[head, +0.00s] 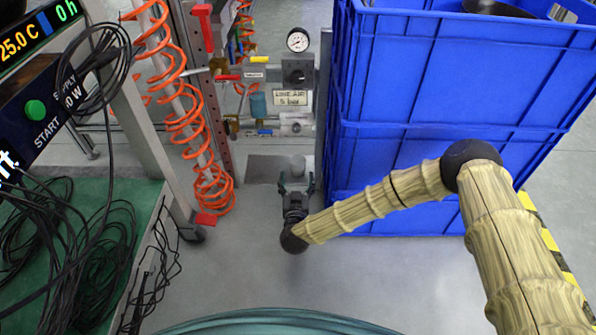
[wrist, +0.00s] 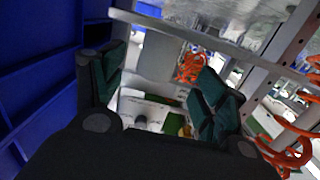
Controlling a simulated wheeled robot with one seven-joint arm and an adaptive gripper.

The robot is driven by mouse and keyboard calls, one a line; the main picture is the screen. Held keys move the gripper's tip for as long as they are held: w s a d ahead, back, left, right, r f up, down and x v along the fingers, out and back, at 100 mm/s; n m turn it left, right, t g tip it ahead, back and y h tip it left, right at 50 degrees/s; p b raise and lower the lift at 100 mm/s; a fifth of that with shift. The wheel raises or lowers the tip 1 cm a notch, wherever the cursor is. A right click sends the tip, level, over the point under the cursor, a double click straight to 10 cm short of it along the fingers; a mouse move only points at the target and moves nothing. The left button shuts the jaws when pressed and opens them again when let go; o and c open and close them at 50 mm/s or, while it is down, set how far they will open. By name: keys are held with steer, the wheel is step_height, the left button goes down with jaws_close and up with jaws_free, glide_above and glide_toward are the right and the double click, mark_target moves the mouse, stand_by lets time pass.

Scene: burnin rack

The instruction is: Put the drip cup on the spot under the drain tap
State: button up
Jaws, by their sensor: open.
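A small pale grey cylinder, which looks like the drip cup (head: 298,164), shows just beyond my fingertips in the head view. It appears over the right part of a grey rectangular patch (head: 262,168) on the floor; I cannot tell whether that patch is the marked spot. My gripper (head: 297,183) is open, pointing toward the cup, with its fingers to the left and right of the cup's near side. Valve fittings (head: 297,126), possibly with the drain tap, are above and behind. In the wrist view my gripper (wrist: 160,95) shows two teal fingers apart; the cup is not clearly identifiable there.
An orange coiled hose (head: 185,120) hangs by the post on the left. A green-topped bench (head: 120,210) with black cables is at left. The floor in front is clear.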

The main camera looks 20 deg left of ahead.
mark_target(298, 171)
steer(key=shift+b+x, duration=0.35)
steer(key=shift+x, duration=0.8)
steer(key=b+x, duration=0.3)
steer(key=shift+d+f, duration=0.15)
steer(key=shift+f, duration=0.1)
steer(key=shift+r+b+x, duration=0.15)
steer(key=shift+b+x, duration=0.1)
steer(key=shift+x, duration=0.35)
steer(key=shift+r+b+x, duration=0.15)
steer(key=shift+b+x, duration=0.1)
steer(key=shift+x, duration=0.3)
steer(key=c, duration=1.2)
steer(key=shift+s+a+r+p, duration=0.1)
steer(key=shift+a+r+p, duration=0.2)
steer(key=shift+r+p, duration=0.6)
step_height(298, 171, up, 6)
steer(key=p, duration=0.4)
steer(key=s+a+p, duration=0.1)
steer(key=a+p, duration=0.1)
steer(key=a, duration=0.4)
steer(key=s+a+p, duration=0.2)
steer(key=a, duration=0.4)
steer(key=s+a+f+p, duration=0.1)
steer(key=s+a+p, duration=0.1)
steer(key=a, duration=0.4)
steer(key=shift+s+a, duration=0.2)
steer(key=shift+a, duration=0.15)
